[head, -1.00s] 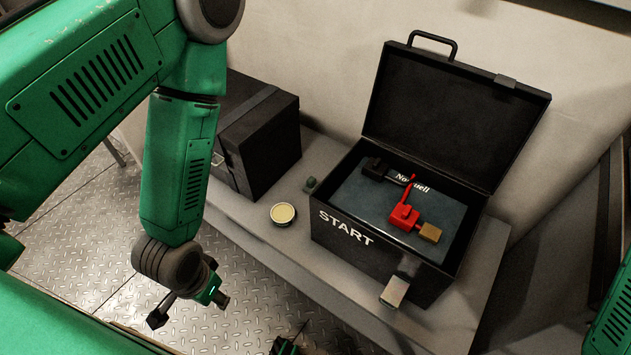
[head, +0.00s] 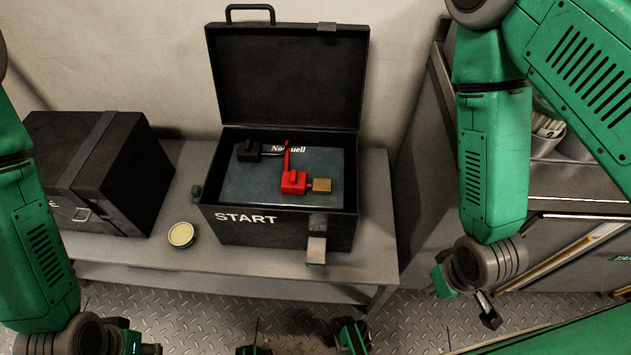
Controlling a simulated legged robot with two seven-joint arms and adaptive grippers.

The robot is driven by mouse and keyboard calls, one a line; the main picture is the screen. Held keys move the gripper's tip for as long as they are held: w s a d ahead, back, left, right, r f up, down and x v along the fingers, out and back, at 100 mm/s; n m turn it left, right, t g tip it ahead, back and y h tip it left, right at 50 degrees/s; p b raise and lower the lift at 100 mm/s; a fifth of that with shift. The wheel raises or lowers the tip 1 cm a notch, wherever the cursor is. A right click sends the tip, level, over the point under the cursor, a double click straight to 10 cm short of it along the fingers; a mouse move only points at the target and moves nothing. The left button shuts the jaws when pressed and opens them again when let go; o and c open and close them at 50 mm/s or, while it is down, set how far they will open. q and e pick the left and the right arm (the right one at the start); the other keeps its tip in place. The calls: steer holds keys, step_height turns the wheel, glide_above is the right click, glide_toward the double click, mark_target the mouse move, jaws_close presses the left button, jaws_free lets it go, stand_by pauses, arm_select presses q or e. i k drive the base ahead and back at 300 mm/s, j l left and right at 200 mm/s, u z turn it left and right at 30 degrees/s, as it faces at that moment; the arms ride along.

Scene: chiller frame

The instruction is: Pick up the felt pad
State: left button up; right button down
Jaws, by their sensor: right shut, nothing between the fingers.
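I cannot tell for sure which thing is the felt pad. A small tan block (head: 321,186) lies at the right end of a red clamp (head: 293,182) on the battery (head: 255,185) inside the open black START case (head: 285,235). A round tin (head: 181,234) with a pale yellow top stands on the bench, left of the case. My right gripper (head: 466,298) hangs in front of the bench's right end, shut and empty, apart from all of these. My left gripper (head: 138,347) is at the bottom left, partly cut off by the frame; its jaws are unclear.
A closed black case (head: 85,175) stands at the bench's left. The START case's raised lid (head: 285,80) stands behind the battery. A small green knob (head: 196,192) is beside the case. The grey bench (head: 375,225) is bare to its right. A metal cabinet (head: 585,245) is at right.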

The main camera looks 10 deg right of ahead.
mark_target(196, 191)
steer(key=z, duration=0.5)
steer(key=k+j+z, duration=0.15)
steer(key=j+z, duration=0.2)
steer(key=k+j+z, duration=0.15)
steer(key=j+z, duration=0.2)
steer(key=k+j+z, duration=0.25)
steer(key=z, duration=0.15)
steer(key=k+j, duration=0.2)
steer(key=j, duration=0.15)
steer(key=k+j, duration=0.2)
steer(key=j, duration=0.2)
steer(key=i+j, duration=0.3)
